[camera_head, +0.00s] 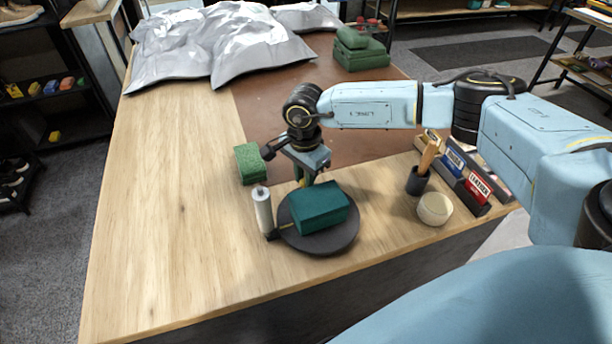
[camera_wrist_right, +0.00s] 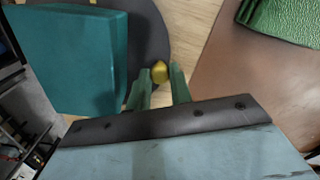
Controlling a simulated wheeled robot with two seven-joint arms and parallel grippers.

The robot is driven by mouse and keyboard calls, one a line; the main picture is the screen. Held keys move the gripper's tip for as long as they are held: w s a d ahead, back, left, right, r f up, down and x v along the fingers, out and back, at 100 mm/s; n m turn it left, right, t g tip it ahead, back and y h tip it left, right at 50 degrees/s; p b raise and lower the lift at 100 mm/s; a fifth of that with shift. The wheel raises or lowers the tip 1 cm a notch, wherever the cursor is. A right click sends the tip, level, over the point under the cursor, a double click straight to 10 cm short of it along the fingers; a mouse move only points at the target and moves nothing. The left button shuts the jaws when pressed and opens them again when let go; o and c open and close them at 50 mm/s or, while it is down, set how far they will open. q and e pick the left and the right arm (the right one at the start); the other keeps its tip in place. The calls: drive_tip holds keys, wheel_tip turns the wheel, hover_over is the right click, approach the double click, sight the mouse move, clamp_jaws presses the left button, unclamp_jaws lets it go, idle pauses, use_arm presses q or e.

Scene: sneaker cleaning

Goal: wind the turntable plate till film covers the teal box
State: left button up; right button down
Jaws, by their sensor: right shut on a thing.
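The teal box (camera_head: 320,208) sits on the dark round turntable plate (camera_head: 335,243), and no film shows on its visible faces. In the right wrist view the box (camera_wrist_right: 75,60) is on the left, on the plate (camera_wrist_right: 150,35). A white film roll (camera_head: 263,208) stands upright at the plate's left edge. My right gripper (camera_head: 304,180) is at the plate's far edge, behind the box. In the wrist view its green fingers (camera_wrist_right: 160,88) are shut on a small yellow knob (camera_wrist_right: 159,72) by the plate's rim. My left gripper is not in view.
A green sponge (camera_head: 250,163) lies left of my right gripper. A brush in a dark holder (camera_head: 418,180), a cream cup (camera_head: 435,208) and several labelled boxes (camera_head: 470,180) stand to the right. Grey bags (camera_head: 215,45) and stacked green cloths (camera_head: 358,50) lie at the back. The table's left side is clear.

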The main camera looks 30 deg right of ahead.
sight(283, 208)
drive_tip(key=shift+w+a+n+b, duration=0.1)
drive_tip(key=shift+a+n+b, duration=0.9)
drive_tip(key=shift+n, duration=0.4)
drive_tip(key=shift+a+n+b, duration=0.8)
drive_tip(key=shift+n, duration=0.4)
drive_tip(key=shift+s+a+n+b, duration=0.3)
drive_tip(key=shift+a+n+b, duration=0.2)
drive_tip(key=shift+n, duration=0.2)
drive_tip(key=shift+s+a+n+b, duration=0.25)
drive_tip(key=shift+a+n+b, duration=0.25)
drive_tip(key=shift+n, duration=0.2)
drive_tip(key=shift+s+a+n+b, duration=0.45)
drive_tip(key=shift+a+n+b, duration=0.3)
drive_tip(key=shift+n, duration=0.45)
drive_tip(key=shift+s+r, duration=0.1)
drive_tip(key=c, duration=1.3)
unclamp_jaws()
drive_tip(key=shift+o, duration=0.2)
wheel_tip(283, 208, up, 13)
drive_tip(key=shift+r, duration=0.2)
